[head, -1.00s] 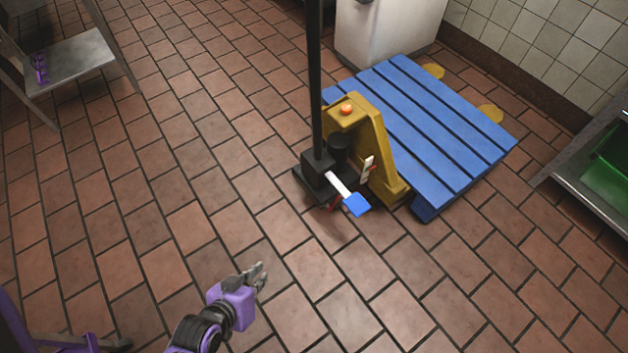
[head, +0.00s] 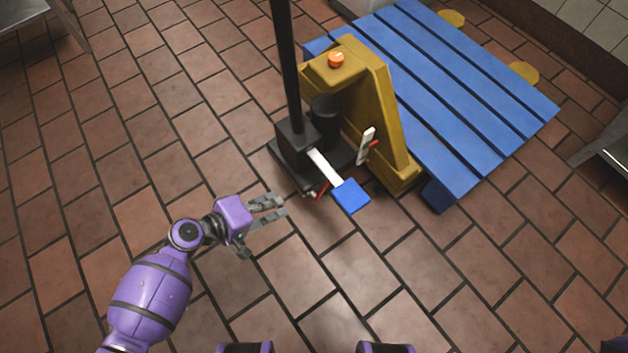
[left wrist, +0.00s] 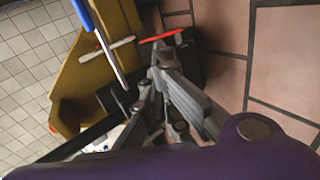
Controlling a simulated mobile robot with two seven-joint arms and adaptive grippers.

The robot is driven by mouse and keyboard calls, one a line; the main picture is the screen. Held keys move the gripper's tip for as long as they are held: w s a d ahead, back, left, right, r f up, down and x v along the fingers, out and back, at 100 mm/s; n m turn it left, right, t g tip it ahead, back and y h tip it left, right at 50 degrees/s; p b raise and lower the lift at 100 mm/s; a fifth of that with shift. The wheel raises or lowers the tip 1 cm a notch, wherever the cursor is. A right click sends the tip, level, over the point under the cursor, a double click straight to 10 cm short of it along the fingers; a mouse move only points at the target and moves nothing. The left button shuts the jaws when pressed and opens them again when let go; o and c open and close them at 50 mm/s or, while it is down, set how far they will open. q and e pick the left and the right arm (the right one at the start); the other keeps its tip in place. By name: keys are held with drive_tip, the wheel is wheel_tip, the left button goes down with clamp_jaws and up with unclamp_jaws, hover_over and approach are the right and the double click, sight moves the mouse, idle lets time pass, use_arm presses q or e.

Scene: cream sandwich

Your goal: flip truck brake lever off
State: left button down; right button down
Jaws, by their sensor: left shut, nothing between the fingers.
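The yellow pallet truck (head: 382,110) stands in the head view's upper middle. A white arm with a blue pedal (head: 351,195) sticks out from its black base. A small red lever (head: 321,190) sits low beside that arm. A white lever with a red part (head: 366,146) is on the yellow body; I cannot tell which is the brake lever. My left gripper (head: 282,206) is shut and empty, left of the pedal. In the left wrist view its fingertips (left wrist: 165,58) are close to a red lever (left wrist: 161,36); contact is unclear. My right gripper is out of view.
A blue slatted pallet (head: 470,110) lies behind the truck. The truck's black handle post (head: 287,65) rises beside my left gripper's reach. The tiled floor (head: 400,290) in front and to the left is open. A metal table corner (head: 610,150) shows at right.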

use_arm(q)
drive_tip(key=shift+s+d+r+n+h, duration=0.3)
drive_tip(key=shift+r, duration=0.05)
drive_tip(key=shift+d, duration=0.1)
drive_tip(key=b+x, duration=0.5)
drive_tip(key=x, duration=0.8)
drive_tip(key=shift+w+d+f, duration=0.2)
drive_tip(key=shift+f, duration=0.2)
drive_tip(key=shift+d, duration=0.1)
